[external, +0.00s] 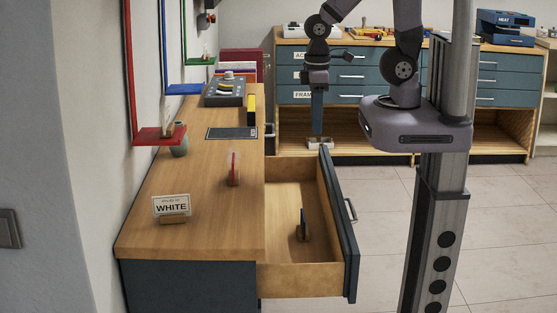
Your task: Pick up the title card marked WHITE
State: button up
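The title card marked WHITE (171,206) stands upright in a small wooden base on the near left part of the wooden counter (205,225). Its printed face is turned toward the camera, and nothing touches it. My gripper (318,132) points down beyond the open drawer, to the right of the counter and well away from the card. Its narrow fingers appear edge-on, so their opening is unclear. A small pale object (319,143) shows at the fingertips; I cannot tell whether it is held or behind them.
A thin upright piece (233,168) stands mid-counter. The open drawer (285,277) juts right, with a dark card (303,224) in it. A grey cup (179,140), a dark mat (232,133) and a control box (224,91) are farther back. A red wall shelf (155,138) overhangs the left side.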

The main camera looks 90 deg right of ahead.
notch_tip(320, 180, up, 5)
jog(key=n+t+y+b, duration=0.2)
jog(key=t+y+b, duration=0.1)
jog(key=t, duration=1)
send_over(174, 198)
jog(key=s, duration=0.2)
jog(key=f, duration=1.1)
jog(key=shift+s+d+f, duration=0.1)
jog(key=shift+d+f, duration=0.25)
jog(key=shift+d, duration=0.05)
jog(key=shift+f, duration=0.35)
jog(key=shift+p, duration=0.3)
jog(key=shift+w, duration=0.2)
jog(key=shift+x, duration=0.9)
jog(key=shift+w+p, duration=0.1)
jog(key=shift+p, duration=0.25)
